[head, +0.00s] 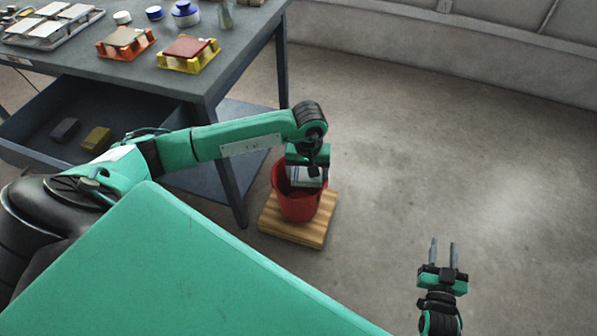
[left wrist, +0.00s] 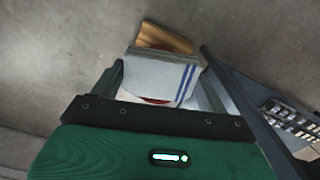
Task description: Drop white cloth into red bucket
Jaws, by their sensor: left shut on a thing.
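The red bucket (head: 298,202) stands upright on a wooden pallet (head: 314,233) on the floor, beside the table leg. My left gripper (head: 307,175) points down over the bucket's mouth and is shut on the white cloth (head: 303,177). In the left wrist view the cloth (left wrist: 160,76), white with blue stripes, hangs between the fingers and hides most of the bucket; a little red (left wrist: 154,46) shows at its edge. I cannot tell how far the cloth reaches into the bucket. My right gripper (head: 444,254) is open and empty over the floor at the lower right.
A grey table (head: 120,72) on the left carries tile samples on orange (head: 126,44) and yellow (head: 188,56) racks, a tray (head: 48,28) and small jars. Its open drawer (head: 50,107) holds two blocks. The floor to the right is clear.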

